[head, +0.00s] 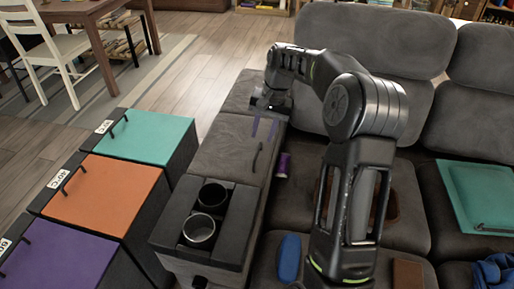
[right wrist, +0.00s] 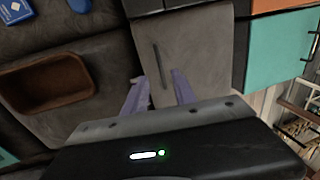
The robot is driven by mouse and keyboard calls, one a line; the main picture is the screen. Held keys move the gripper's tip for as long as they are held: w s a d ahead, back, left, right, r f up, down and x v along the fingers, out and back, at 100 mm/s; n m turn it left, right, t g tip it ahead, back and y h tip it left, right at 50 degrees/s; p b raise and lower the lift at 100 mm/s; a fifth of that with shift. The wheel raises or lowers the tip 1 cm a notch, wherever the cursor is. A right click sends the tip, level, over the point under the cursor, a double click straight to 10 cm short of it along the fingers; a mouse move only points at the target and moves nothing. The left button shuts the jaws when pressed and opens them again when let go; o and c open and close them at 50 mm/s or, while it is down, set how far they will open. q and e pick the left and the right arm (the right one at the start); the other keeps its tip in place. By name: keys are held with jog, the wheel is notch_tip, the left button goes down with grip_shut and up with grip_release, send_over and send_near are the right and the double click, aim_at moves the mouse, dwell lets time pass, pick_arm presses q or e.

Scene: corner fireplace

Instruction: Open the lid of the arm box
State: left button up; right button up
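The arm box is the dark grey console in the sofa's armrest, and its flat lid (head: 222,150) lies closed. A thin dark bar handle (head: 256,160) sits on the lid; the handle also shows in the right wrist view (right wrist: 160,62). My right gripper (head: 264,128) is open and empty, with its purple fingers apart over the lid beyond the handle. In the right wrist view its fingertips (right wrist: 158,86) lie either side of the handle's lower end; I cannot tell the height gap. My left gripper is not in view.
Cup holders (head: 203,226) adjoin the lid at the front. Boxes with teal (head: 150,137), orange (head: 105,193) and purple (head: 60,257) lids stand left. A purple cylinder (head: 283,165) lies on the seat by the armrest. A brown tray (right wrist: 48,82) and blue items lie on the sofa.

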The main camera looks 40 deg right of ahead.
aim_at(257, 154)
jog(key=f, duration=0.5)
jog(key=w+a+f+b, duration=0.1)
jog(key=f, duration=0.1)
jog(key=shift+f, duration=0.25)
grip_shut()
dwell(1.2)
